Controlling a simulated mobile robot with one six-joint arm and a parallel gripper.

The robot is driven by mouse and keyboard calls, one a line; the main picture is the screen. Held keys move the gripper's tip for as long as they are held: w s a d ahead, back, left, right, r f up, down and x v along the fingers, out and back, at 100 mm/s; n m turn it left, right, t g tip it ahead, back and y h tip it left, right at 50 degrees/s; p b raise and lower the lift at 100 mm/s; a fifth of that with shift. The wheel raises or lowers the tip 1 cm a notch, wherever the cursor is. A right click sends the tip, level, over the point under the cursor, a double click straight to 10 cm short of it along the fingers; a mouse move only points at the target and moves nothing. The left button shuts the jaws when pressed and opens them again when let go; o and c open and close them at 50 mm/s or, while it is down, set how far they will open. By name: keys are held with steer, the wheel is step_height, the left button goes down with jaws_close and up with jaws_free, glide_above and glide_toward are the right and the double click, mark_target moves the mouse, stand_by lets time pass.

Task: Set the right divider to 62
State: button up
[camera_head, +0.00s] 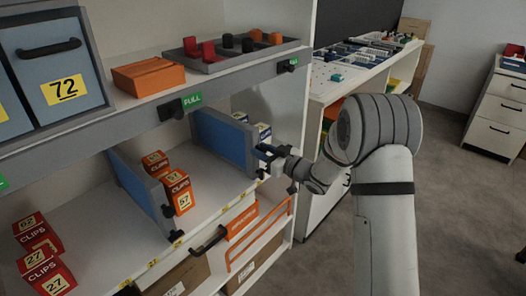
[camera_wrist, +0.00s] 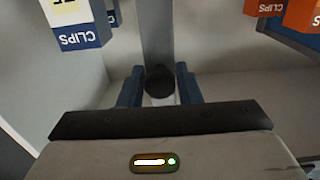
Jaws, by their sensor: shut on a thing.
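The right divider (camera_head: 225,140) is an upright blue panel with a grey frame, standing on the middle shelf. In the wrist view its grey front edge (camera_wrist: 157,35) runs down to a dark round knob (camera_wrist: 160,80). My gripper (camera_head: 270,157) is at the divider's front edge. In the wrist view my gripper (camera_wrist: 160,88) has its two blue fingers on either side of the knob, shut on it. The left divider (camera_head: 140,190) stands further left, with a black knob at its front. The yellow shelf-edge labels (camera_head: 178,243) are too small to read.
Orange boxes marked 57 (camera_head: 178,192) stand just right of the left divider. Blue-and-white clips boxes (camera_head: 264,131) are right of the right divider. Red clips boxes (camera_head: 45,272) are at far left. Bare shelf (camera_head: 215,185) lies between the orange boxes and the right divider.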

jaws_close()
